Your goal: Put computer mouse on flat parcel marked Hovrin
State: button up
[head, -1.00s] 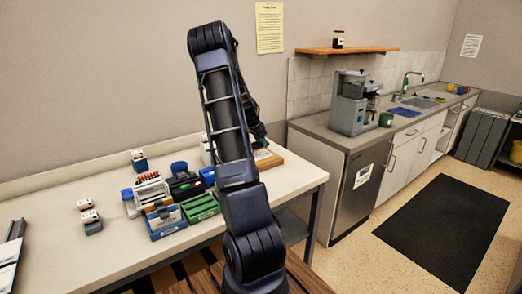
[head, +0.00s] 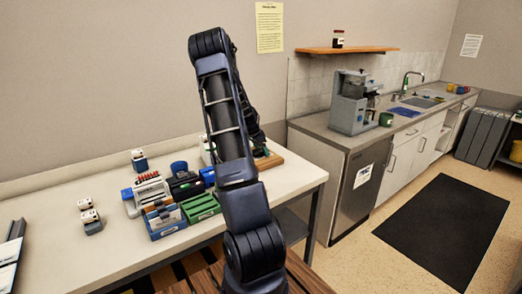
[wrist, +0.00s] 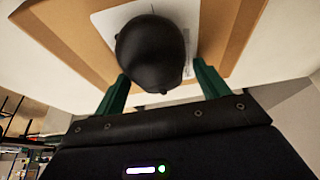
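The computer mouse (wrist: 150,52) is a dark rounded shape between the two green fingers of my gripper (wrist: 160,72) in the wrist view. The fingers close in on its sides, and it appears held. Behind it in the wrist view is a flat brown parcel (wrist: 85,48) with a white label (wrist: 187,14); the mouse covers part of the label, and no name can be read. In the head view the parcel (head: 272,161) lies at the table's right end. My gripper (head: 262,151) is low over it, mostly behind my arm. Whether the mouse touches the parcel is unclear.
Left of the parcel, the table (head: 80,258) holds a green tray (head: 201,207), a blue box (head: 166,222), a blue cup (head: 179,168) and several small items. A counter with a coffee machine (head: 352,105) stands to the right. The table's front left is largely clear.

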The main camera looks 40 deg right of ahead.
jog(key=v, duration=1.1)
jog(key=s+a+r+n+t+y, duration=0.2)
jog(key=s+a+r+n, duration=0.3)
jog(key=a+r, duration=0.6)
jog(key=s+a+r+n+t+y, duration=0.1)
jog(key=s+a+n, duration=0.5)
jog(key=s+a, duration=0.7)
jog(key=s+a+r+n+t+y, duration=0.1)
jog(key=s+a+r+n, duration=0.2)
jog(key=s+a+n, duration=0.4)
jog(key=s+a, duration=0.7)
jog(key=s, duration=0.1)
jog(key=shift+s+a+r+t, duration=0.2)
jog(key=shift+a+r+t, duration=0.1)
jog(key=shift+a+r, duration=0.1)
